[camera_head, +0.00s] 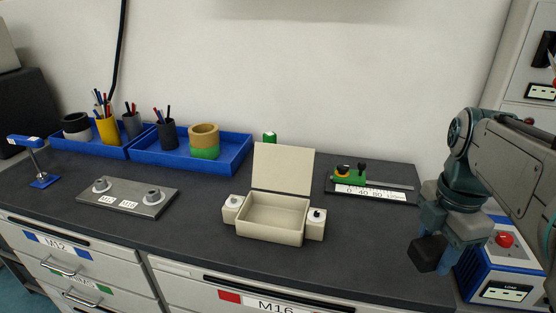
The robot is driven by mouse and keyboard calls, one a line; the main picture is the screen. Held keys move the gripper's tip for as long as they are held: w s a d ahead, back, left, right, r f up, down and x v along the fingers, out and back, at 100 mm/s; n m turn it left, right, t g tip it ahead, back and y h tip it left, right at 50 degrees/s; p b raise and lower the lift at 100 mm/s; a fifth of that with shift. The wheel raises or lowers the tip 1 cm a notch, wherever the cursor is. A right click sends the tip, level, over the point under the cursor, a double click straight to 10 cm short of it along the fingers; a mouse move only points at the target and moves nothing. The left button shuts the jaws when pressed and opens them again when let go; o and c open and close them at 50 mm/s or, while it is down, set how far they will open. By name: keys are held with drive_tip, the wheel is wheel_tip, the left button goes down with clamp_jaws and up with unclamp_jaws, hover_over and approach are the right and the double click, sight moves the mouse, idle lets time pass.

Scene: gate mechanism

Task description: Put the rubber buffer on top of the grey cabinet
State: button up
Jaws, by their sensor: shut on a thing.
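My gripper (446,252) is at the right, in front of the bench's right end. Its blue-grey fingers point down and are shut on a dark, blocky piece, which looks like the rubber buffer (427,254). The buffer is held at the fingertips, tilted in the picture, and the fingers hide part of it. A tall light-grey cabinet-like unit (518,65) stands at the right edge behind my arm. Its top is out of view, and I cannot tell whether it is the grey cabinet of the task.
A blue-and-white box with a red button (504,240) stands right beside my gripper. On the dark bench (370,240) are an open beige box (270,218), a green gauge (350,174), a grey plate (128,197) and blue trays (190,160). Grey drawers (75,262) are below.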

drive_tip(key=p, duration=0.2)
hover_over(389, 251)
wheel_tip(389, 251, down, 7)
drive_tip(key=shift+s+r, duration=0.1)
drive_tip(key=shift+f+p, duration=0.3)
drive_tip(key=shift+f, duration=1.75)
drive_tip(key=shift+f, duration=0.25)
drive_tip(key=o, duration=1.1)
drive_tip(key=shift+c, duration=0.2)
drive_tip(key=shift+r, duration=0.1)
